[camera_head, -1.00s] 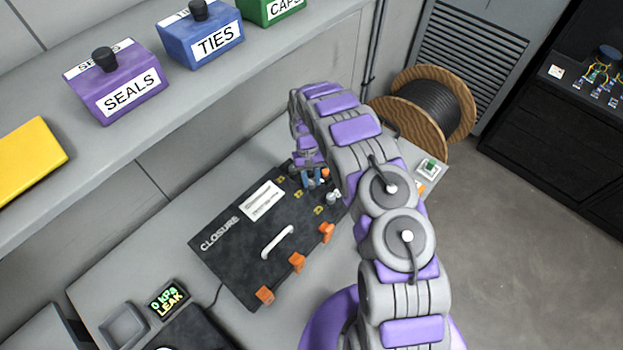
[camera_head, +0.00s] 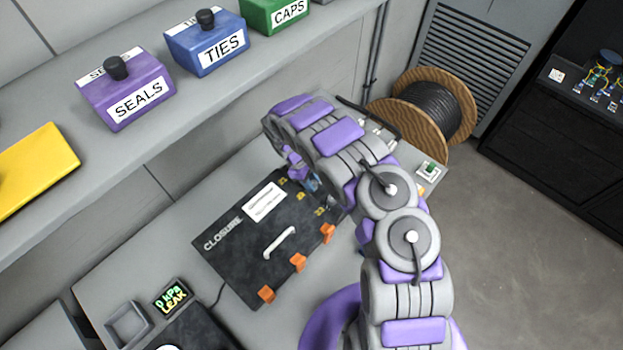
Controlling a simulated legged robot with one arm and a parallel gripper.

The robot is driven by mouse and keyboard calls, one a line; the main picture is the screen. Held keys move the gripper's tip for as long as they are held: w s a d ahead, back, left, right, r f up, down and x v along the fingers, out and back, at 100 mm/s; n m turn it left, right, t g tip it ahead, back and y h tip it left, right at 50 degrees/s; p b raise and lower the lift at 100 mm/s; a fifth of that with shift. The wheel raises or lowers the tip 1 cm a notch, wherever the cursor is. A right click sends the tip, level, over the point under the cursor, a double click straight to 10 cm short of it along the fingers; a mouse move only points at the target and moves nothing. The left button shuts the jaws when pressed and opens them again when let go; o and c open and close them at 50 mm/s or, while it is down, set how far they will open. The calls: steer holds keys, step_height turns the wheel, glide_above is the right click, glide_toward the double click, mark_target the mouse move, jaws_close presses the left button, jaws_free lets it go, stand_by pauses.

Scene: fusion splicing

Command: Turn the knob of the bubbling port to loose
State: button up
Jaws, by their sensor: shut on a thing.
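The black closure box (camera_head: 225,262) lies on the grey bench, with its ports along the right end. My gripper (camera_head: 312,184) is at this end, near the small yellow port marks (camera_head: 301,196). It is shut on a port knob, but my wrist and arm hide most of the knob and fingers. I cannot see bubbles or read which port it is. A small display (camera_head: 171,297) on the bench reads "0 kPa LEAK".
Orange latches (camera_head: 297,262) line the closure's front edge, and a white handle (camera_head: 279,243) is on its lid. A shelf behind holds purple SEALS (camera_head: 128,95), blue TIES (camera_head: 207,45) and green CAPS (camera_head: 275,14) boxes. A cable spool (camera_head: 400,90) stands at the back right.

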steer(key=n+t+p, duration=0.1)
steer(key=n, duration=0.1)
steer(key=n+p, duration=0.1)
steer(key=n, duration=0.1)
steer(key=shift+a+n+t, duration=0.1)
steer(key=shift+n+t, duration=0.3)
stand_by(0.4)
steer(key=o, duration=0.7)
steer(key=shift+f, duration=0.1)
steer(key=shift+o, duration=0.2)
steer(key=shift+h, duration=0.3)
steer(key=v, duration=0.7)
steer(key=shift+s+a, duration=0.1)
steer(key=shift+a, duration=0.05)
